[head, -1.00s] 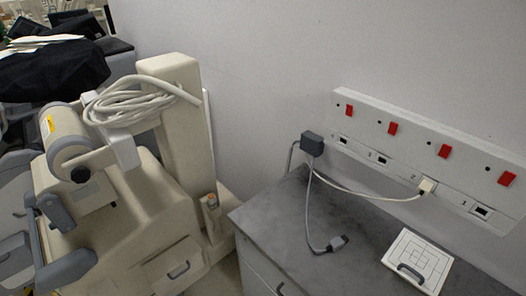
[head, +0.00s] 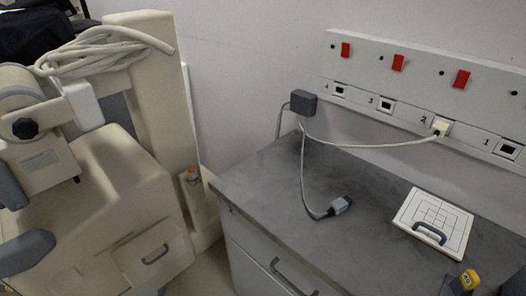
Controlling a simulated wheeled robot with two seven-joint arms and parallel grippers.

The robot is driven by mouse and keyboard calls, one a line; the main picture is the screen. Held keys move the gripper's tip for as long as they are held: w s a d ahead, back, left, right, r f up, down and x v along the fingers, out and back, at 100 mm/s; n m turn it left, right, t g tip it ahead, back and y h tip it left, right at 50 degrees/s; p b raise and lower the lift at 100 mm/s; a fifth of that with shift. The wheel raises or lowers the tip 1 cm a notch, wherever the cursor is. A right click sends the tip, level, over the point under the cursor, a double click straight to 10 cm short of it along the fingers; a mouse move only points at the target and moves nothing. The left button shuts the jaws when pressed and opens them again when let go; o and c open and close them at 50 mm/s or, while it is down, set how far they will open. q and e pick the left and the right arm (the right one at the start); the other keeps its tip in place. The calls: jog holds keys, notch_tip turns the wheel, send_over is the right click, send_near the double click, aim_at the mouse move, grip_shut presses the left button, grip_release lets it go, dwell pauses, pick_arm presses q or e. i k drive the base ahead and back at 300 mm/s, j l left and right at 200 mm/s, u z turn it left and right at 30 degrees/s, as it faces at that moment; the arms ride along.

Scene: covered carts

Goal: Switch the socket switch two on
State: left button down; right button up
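A white socket strip (head: 420,98) runs along the wall with red switches above numbered sockets. Socket two (head: 440,126) has a pale plug in it, with a white cable running left. The red switch (head: 461,79) above and slightly right of it appears to be switch two, with a dark dot at its left. Its on or off position is too small to tell. A yellow and dark grey part at the lower right edge seems to be my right gripper (head: 463,282); it is cut off, well below the strip, and its fingers cannot be made out. My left gripper is not seen.
Below the strip, a grey counter (head: 270,175) carries a white panel with a handle (head: 433,221) and a loose cable connector (head: 340,206). A grey adapter (head: 303,103) is beside the strip's left end. A large beige machine (head: 110,190) stands at the left.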

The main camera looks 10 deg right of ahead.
aim_at(461, 80)
jog(key=z, duration=1.45)
jog(key=j+z, duration=0.15)
jog(key=z, duration=0.3)
jog(key=j+z, duration=0.15)
jog(key=z, duration=0.3)
